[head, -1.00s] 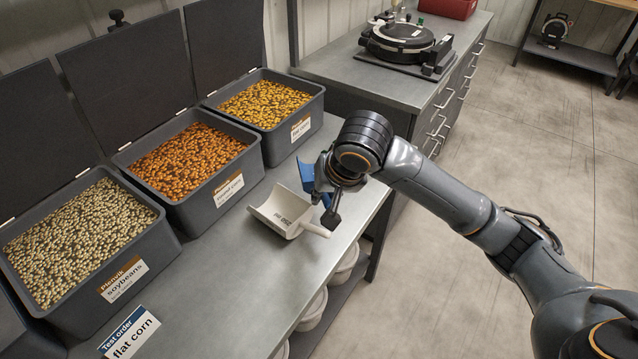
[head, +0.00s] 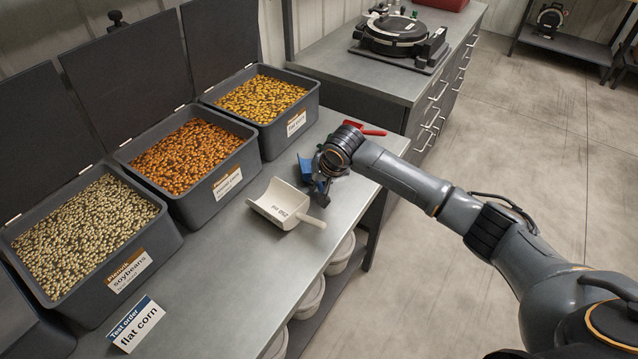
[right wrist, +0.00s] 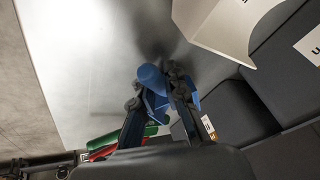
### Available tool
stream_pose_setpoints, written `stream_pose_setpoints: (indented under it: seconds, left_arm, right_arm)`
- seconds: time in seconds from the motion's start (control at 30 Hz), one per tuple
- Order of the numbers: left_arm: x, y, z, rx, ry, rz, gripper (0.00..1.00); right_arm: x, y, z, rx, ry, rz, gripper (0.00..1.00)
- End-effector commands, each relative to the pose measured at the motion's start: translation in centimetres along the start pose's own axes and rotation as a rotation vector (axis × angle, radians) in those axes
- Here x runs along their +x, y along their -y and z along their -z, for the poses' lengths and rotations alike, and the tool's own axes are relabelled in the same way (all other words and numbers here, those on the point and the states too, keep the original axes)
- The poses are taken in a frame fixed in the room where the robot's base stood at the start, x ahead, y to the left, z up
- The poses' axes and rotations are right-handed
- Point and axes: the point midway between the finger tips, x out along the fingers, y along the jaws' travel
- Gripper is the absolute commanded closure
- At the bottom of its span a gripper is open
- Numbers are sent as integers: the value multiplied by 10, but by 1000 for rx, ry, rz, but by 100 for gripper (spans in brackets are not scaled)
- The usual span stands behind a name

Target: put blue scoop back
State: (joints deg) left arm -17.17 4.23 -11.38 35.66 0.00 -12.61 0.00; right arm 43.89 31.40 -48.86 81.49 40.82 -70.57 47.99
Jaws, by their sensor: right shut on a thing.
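The blue scoop (head: 305,171) is at the bench's right edge, behind the white scoop, and my right gripper partly hides it in the head view. My right gripper (head: 322,190) is shut on the scoop. In the right wrist view the blue scoop (right wrist: 151,79) shows between the fingers of my right gripper (right wrist: 160,88), low over or on the grey bench top; I cannot tell if it touches. My left gripper is not in view.
The white scoop (head: 284,205) lies just left of my right gripper. Bins of soybeans (head: 150,258), orange seed (head: 205,205) and yellow corn (head: 282,142) line the back. A red thing (head: 366,129) lies beyond my wrist; a green one (right wrist: 130,136) shows in the wrist view.

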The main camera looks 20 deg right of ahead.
Motion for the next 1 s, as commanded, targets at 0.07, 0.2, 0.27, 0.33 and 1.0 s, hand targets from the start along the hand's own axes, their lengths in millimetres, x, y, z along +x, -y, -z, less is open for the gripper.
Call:
stream_pose_setpoints:
  seconds: [0.07, 0.2, 0.27, 0.33, 1.0]
  left_arm:
    - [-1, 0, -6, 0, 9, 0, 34]
    - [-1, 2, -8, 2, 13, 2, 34]
    - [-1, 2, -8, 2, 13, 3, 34]
    - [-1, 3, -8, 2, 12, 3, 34]
    - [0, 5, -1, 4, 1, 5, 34]
  right_arm:
    - [4, -1, -1, 0, -2, 1, 100]
    - [5, -1, -2, 0, -3, 1, 100]
    - [5, -1, -2, 0, -3, 1, 100]
    - [5, -1, -2, 0, -3, 1, 100]
    - [-6, -1, -1, 0, -4, 1, 65]
